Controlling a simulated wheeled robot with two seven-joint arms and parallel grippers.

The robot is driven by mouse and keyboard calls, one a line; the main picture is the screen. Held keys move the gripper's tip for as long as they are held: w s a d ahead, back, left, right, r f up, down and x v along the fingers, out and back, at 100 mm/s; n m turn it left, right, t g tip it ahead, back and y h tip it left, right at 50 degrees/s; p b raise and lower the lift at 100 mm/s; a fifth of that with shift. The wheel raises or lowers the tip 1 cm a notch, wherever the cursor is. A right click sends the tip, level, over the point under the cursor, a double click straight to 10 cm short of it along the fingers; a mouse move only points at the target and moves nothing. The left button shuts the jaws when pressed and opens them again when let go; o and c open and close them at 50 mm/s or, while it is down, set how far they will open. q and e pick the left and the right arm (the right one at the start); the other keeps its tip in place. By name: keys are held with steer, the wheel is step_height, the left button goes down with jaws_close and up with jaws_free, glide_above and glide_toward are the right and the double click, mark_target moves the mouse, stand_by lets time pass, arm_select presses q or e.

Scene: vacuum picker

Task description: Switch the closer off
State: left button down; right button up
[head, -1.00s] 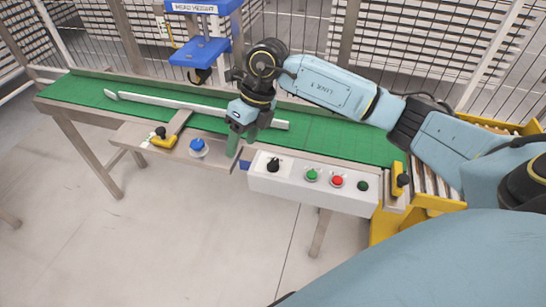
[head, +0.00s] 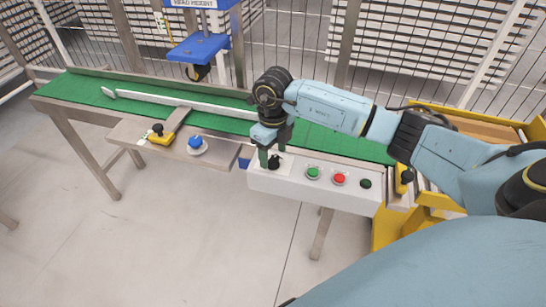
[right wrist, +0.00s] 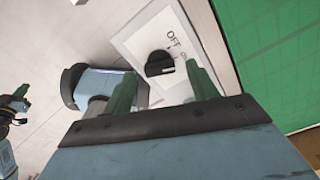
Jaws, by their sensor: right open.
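The black rotary knob (head: 274,163) sits at the left end of the white control box. In the right wrist view the knob (right wrist: 159,64) lies between my green fingertips, beside the word OFF. A second label is partly hidden by a finger, and I cannot tell which setting the knob points to. My right gripper (head: 271,156) is open, with its fingers pointing down at the knob. I cannot tell whether they touch it. In the right wrist view the open right gripper (right wrist: 161,72) shows one finger on each side of the knob. My left gripper is not in the head view.
The box also carries a green button (head: 313,173), a red button (head: 339,178) and a dark button (head: 365,184). A green conveyor belt (head: 330,141) runs behind. A blue knob (head: 195,142) and a yellow-based black knob (head: 158,130) stand left.

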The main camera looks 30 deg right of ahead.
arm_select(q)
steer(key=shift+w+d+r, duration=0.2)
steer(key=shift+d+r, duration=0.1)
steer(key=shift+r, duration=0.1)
arm_select(e)
steer(key=shift+f, duration=0.7)
